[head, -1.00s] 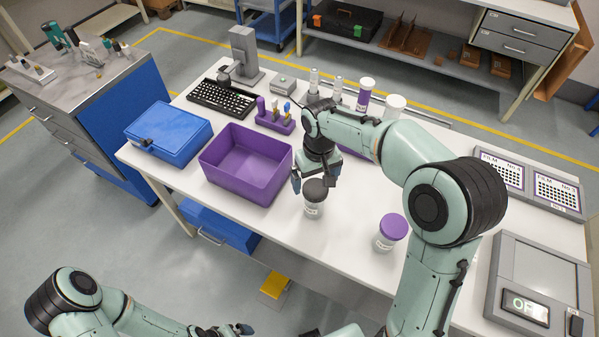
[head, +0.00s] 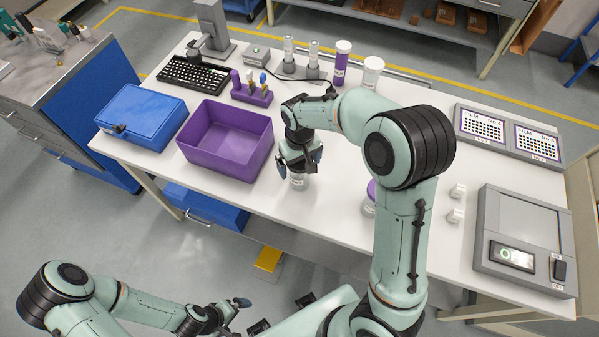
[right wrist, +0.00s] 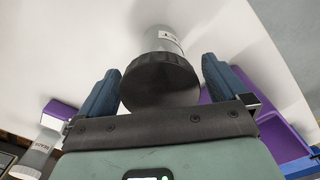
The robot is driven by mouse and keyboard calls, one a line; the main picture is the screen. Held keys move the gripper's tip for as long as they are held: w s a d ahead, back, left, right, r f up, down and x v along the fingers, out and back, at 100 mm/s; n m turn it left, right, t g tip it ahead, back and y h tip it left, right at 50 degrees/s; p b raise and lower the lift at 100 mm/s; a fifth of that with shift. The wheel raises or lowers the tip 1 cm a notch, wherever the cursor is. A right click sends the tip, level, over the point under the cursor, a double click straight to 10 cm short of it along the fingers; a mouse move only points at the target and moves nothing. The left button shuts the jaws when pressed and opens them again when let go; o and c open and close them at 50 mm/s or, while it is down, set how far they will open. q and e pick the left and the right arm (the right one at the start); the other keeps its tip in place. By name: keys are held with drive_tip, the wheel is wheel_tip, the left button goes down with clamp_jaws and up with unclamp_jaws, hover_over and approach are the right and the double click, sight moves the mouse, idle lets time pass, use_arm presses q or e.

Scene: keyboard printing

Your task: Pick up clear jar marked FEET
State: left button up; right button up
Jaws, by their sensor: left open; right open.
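A clear jar (head: 297,181) with a dark lid stands on the white table. My left gripper (head: 250,314) is open and empty, low in front of the table.
An open purple bin (head: 225,160) and a closed blue box (head: 142,112) stand left of the jar. A keyboard (head: 194,75), purple holder (head: 252,95) and bottles (head: 342,64) are behind. A grey device (head: 525,235) and two small white pieces (head: 457,191) are at right.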

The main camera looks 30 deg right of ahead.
wheel_tip(320, 180, down, 2)
drive_tip(key=shift+f, duration=0.2)
drive_tip(key=c, duration=1)
drive_tip(key=shift+r, duration=0.15)
